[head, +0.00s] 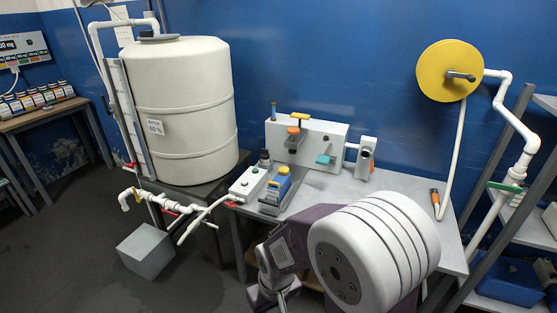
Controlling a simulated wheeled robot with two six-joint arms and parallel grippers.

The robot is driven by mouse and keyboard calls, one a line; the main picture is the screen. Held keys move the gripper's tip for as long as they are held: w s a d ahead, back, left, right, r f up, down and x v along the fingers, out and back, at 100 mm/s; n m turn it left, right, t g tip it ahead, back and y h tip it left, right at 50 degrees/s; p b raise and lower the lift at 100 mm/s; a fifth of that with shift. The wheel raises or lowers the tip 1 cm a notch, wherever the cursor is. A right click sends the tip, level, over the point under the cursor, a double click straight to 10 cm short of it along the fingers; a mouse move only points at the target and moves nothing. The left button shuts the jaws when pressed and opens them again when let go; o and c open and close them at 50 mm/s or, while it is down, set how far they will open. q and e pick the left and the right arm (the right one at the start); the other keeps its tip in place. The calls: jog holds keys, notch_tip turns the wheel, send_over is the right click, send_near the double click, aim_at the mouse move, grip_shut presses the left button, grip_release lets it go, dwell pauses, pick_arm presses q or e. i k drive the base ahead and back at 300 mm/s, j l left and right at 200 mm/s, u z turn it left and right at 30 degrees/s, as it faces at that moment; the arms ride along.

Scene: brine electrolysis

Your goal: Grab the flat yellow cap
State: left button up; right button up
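A flat yellow piece (299,116) sits on top of the white box unit (325,144) at the back of the grey bench. It looks like a small flat cap or handle, and it is too small to tell which. An orange part is just below it on the front of the unit. One of my arms, purple and white, fills the bottom middle and seems to be the right one. Its grey end (273,284) is low in front of the bench, well apart from the yellow piece. I cannot make out its fingers. My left gripper is not in view.
A large white tank (187,110) stands left of the bench. A blue-and-grey device (276,190) and a white switch box (248,183) are on the bench's left side. A yellow hose reel (447,71) hangs on the wall. The bench's right side (408,185) is mostly clear.

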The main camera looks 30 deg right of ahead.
aim_at(283, 171)
jog(key=i+j+z, duration=0.1)
jog(key=i+z, duration=0.4)
jog(key=i+j+z, duration=0.3)
jog(key=z, duration=0.2)
jog(key=i+j+z, duration=0.6)
jog(key=j+z, duration=0.35)
jog(key=i+j+z, duration=0.15)
jog(key=j+z, duration=0.3)
jog(key=j, duration=0.25)
jog(key=j+z, duration=0.4)
jog(key=j, duration=0.3)
jog(key=j+z, duration=0.45)
jog(key=j, duration=0.3)
